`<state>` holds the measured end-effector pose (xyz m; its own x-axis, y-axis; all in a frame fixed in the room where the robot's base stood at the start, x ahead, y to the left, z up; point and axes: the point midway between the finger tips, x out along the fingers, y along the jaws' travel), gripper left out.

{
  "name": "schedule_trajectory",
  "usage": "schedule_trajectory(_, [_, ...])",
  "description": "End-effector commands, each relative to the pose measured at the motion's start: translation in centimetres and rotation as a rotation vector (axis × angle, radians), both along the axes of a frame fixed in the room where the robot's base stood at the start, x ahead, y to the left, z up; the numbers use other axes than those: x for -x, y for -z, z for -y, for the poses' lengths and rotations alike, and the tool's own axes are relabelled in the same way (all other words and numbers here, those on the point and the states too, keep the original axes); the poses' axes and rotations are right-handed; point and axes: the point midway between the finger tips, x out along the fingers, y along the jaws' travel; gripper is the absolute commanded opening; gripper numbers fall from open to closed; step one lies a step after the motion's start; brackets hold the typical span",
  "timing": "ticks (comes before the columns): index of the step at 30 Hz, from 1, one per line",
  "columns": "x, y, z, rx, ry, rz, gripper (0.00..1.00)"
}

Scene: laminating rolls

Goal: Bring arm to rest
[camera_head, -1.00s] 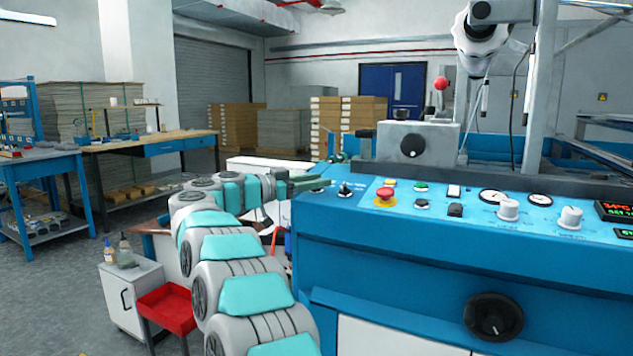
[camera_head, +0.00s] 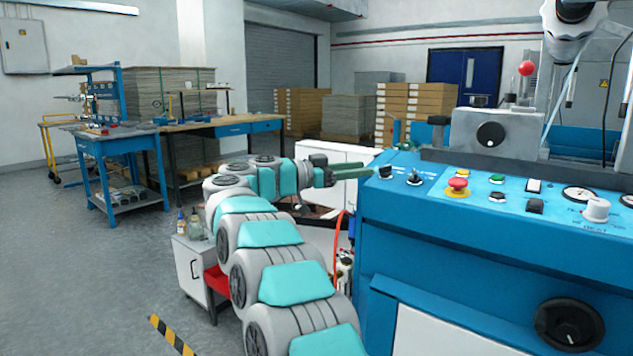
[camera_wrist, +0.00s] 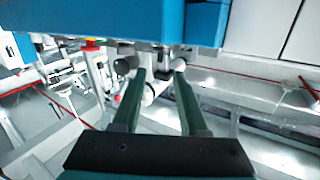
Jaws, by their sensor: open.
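My gripper (camera_head: 340,172) is at the end of my grey and teal arm, which stretches forward from the bottom of the head view. Its green fingers point right, just left of the blue machine (camera_head: 440,250) and near the corner of its control panel. In the wrist view my gripper (camera_wrist: 160,82) shows two dark green fingers apart, with nothing held between them. The blue machine body (camera_wrist: 110,18) shows beyond the fingertips at the top. I cannot tell the exact gap between the fingers and the machine.
The panel carries a red stop button (camera_head: 457,185) and several knobs. A blue workbench (camera_head: 120,140) stands at the left. The grey floor (camera_head: 90,270) there is open.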

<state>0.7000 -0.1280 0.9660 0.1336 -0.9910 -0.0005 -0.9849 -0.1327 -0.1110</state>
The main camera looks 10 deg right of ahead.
Motion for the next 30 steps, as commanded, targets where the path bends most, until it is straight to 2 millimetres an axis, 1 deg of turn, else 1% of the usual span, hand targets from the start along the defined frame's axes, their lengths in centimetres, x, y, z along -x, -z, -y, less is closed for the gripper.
schedule_trajectory(2, [-0.2,-0.4,0.0,0.007,-0.013,0.007,0.42])
schedule_trajectory(4, [-0.8,-1.4,0.1,0.025,-0.053,0.029,0.42])
schedule_trajectory(6, [-1.9,-3.4,0.0,0.060,-0.133,0.066,0.42])
schedule_trajectory(8, [-3.3,-5.3,-0.6,0.100,-0.233,0.100,0.42])
schedule_trajectory(9, [-4.3,-6.8,-1.3,0.127,-0.313,0.128,0.42])
schedule_trajectory(10, [-4.9,-7.9,-1.8,0.145,-0.374,0.146,0.42])
schedule_trajectory(12, [-6.4,-9.9,-3.7,0.183,-0.528,0.177,0.42])
schedule_trajectory(13, [-6.9,-10.6,-4.6,0.194,-0.594,0.188,0.42])
schedule_trajectory(14, [-7.3,-11.2,-5.6,0.204,-0.659,0.192,0.42])
schedule_trajectory(15, [-7.8,-11.7,-7.0,0.213,-0.747,0.197,0.42])
schedule_trajectory(17, [-8.2,-12.2,-9.4,0.218,-0.879,0.193,0.42])
schedule_trajectory(18, [-8.3,-12.1,-11.0,0.218,-0.964,0.182,0.42])
schedule_trajectory(20, [-8.1,-11.7,-13.5,0.208,-1.094,0.157,0.42])
schedule_trajectory(21, [-7.7,-11.1,-15.1,0.196,-1.174,0.132,0.42])
schedule_trajectory(23, [-6.9,-9.7,-17.6,0.166,-1.292,0.085,0.42])
schedule_trajectory(24, [-6.0,-8.4,-19.0,0.140,-1.364,0.047,0.42])
schedule_trajectory(26, [-4.5,-6.1,-21.1,0.093,-1.467,-0.022,0.42])
schedule_trajectory(27, [-3.2,-4.4,-22.2,0.055,-1.528,-0.074,0.42])
schedule_trajectory(29, [-1.0,-1.4,-23.7,-0.009,-1.608,-0.161,0.42])
schedule_trajectory(30, [0.7,0.8,-24.4,-0.058,-1.653,-0.226,0.42])
